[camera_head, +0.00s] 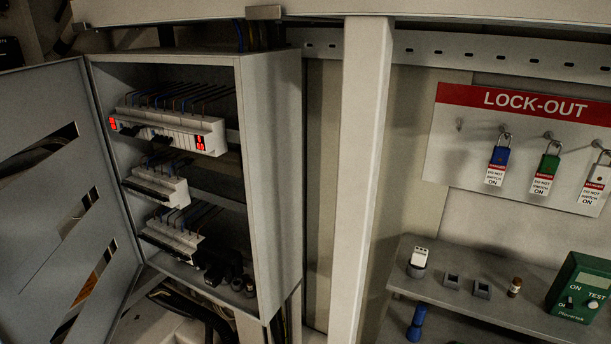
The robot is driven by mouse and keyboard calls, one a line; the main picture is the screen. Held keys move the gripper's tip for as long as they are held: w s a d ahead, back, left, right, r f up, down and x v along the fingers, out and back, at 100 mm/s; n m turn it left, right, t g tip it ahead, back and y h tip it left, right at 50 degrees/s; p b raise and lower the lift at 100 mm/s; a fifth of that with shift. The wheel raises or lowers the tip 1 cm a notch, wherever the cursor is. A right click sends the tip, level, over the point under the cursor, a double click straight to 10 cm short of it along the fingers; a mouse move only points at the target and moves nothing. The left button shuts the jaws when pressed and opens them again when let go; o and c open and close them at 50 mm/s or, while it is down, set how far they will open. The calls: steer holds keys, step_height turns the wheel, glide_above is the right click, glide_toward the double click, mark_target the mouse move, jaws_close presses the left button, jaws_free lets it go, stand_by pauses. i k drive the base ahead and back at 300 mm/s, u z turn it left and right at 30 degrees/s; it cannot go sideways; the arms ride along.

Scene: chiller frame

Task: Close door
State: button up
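The grey cabinet door (62,200) stands wide open, swung out to the left of the cabinet. It has several slanted slots cut through it. The open cabinet (275,170) is a grey box with rows of breakers inside. The top breaker row (170,130) shows red lit displays at its left end and right end. The hinge side of the door is along the cabinet's left front edge. My gripper is not in view.
A white upright post (362,180) stands to the right of the cabinet. A lock-out board (520,145) with blue, green and white padlocks hangs further right. A shelf (480,310) below it holds small parts and a green test box (582,288). Cables hang under the cabinet.

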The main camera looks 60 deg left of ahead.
mark_target(42, 274)
steer(key=z, duration=0.2)
steer(key=k, duration=2.7)
steer(key=u, duration=2.25)
steer(key=i, duration=1.45)
steer(key=u, duration=0.15)
steer(key=k, duration=0.45)
steer(key=z, duration=0.1)
